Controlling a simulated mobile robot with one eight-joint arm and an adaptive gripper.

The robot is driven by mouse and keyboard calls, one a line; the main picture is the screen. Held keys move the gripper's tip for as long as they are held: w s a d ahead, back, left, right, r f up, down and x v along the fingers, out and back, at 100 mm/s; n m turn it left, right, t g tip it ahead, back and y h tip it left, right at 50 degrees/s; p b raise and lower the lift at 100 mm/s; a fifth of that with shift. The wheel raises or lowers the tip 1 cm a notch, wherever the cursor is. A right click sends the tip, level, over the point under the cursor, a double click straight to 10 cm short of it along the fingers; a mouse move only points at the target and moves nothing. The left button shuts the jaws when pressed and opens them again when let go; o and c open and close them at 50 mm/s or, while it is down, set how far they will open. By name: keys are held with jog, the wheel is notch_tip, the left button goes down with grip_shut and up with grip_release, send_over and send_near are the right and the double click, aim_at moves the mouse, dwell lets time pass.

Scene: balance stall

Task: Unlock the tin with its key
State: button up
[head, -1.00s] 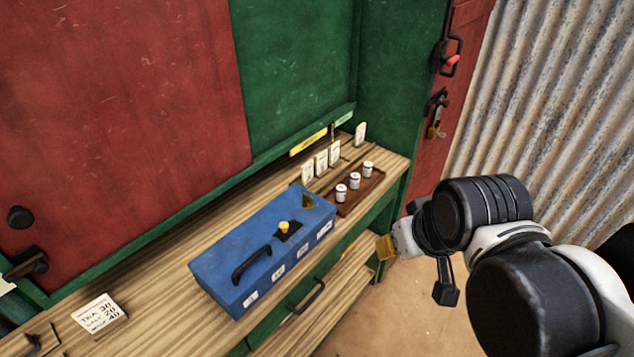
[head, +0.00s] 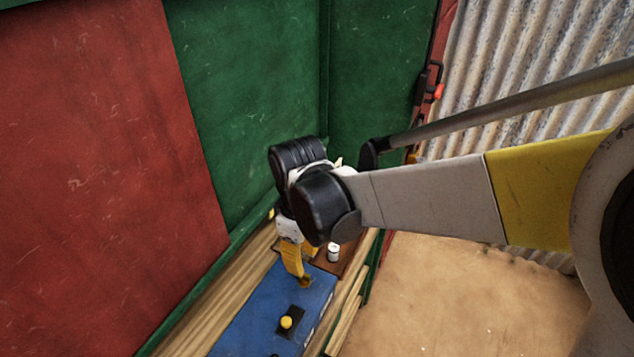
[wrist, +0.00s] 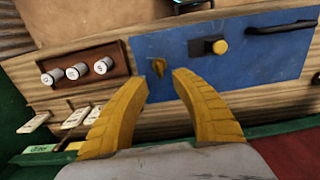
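The tin is a blue box (head: 250,322) with a yellow knob (head: 286,322) on its lid. It also shows in the wrist view (wrist: 255,70). A small brass piece (wrist: 158,67), which looks like the key, is at the tin's end; I cannot tell if it sits in a lock. My gripper (head: 303,278) points down over that end of the tin. In the wrist view its two yellow fingers (wrist: 160,77) are apart, with the brass piece just beyond and between their tips. Nothing is held. In the head view the fingers mostly hide the brass piece.
A brown tray (wrist: 90,88) with three white capped jars (wrist: 75,72) stands beside the tin's end. White cards (wrist: 75,118) stand near it on the wooden counter (wrist: 180,125). Green and red panels (head: 255,90) rise behind the counter.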

aim_at(304, 274)
notch_tip(304, 274, down, 6)
jog(key=shift+w+f+b, duration=0.1)
jog(key=shift+f+b, duration=0.1)
jog(key=shift+b, duration=0.65)
grip_shut()
